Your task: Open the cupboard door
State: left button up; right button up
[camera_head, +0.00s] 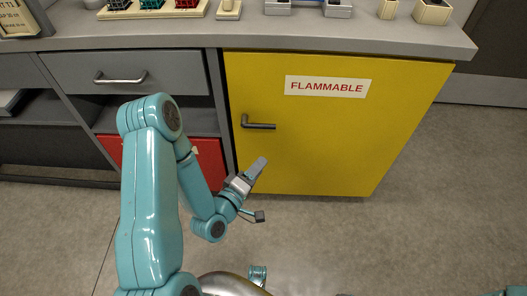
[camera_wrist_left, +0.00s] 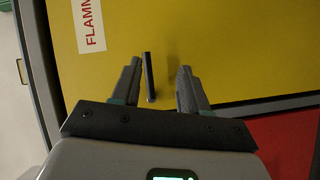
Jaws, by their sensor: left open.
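The yellow cupboard door (camera_head: 330,130) with a FLAMMABLE label (camera_head: 327,86) is shut. Its dark lever handle (camera_head: 260,125) is at the door's upper left and lies roughly level. My left gripper (camera_head: 259,168) is open and shows below the handle in the head view, in front of the door. In the left wrist view the handle (camera_wrist_left: 149,78) shows between the open fingers of the left gripper (camera_wrist_left: 159,68), closer to the left finger. I cannot tell whether it is within their reach or beyond them. My right gripper is not in view.
A grey worktop (camera_head: 250,30) with small racks and blocks runs above the door. A grey drawer with a metal handle (camera_head: 120,78) and a red panel (camera_head: 210,160) are left of it. The floor (camera_head: 440,200) right of the cupboard is clear.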

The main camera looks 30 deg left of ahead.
aim_at(265, 126)
pick_arm(q)
jog(key=s+a+f+n+t+y+b, duration=0.2)
jog(key=a+n+t+y+b, duration=0.1)
jog(key=a+b, duration=0.1)
jog(key=shift+n, duration=0.3)
jog(key=x, duration=0.5)
jog(key=p+x, duration=0.1)
jog(key=x, duration=0.5)
jog(key=p+x, duration=0.1)
jog(key=x, duration=0.4)
jog(key=shift+w+r, duration=0.15)
jog(key=shift+r, duration=0.2)
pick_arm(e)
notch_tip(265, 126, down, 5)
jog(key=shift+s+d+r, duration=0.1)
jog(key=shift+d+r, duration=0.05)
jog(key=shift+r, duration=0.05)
pick_arm(q)
grip_shut()
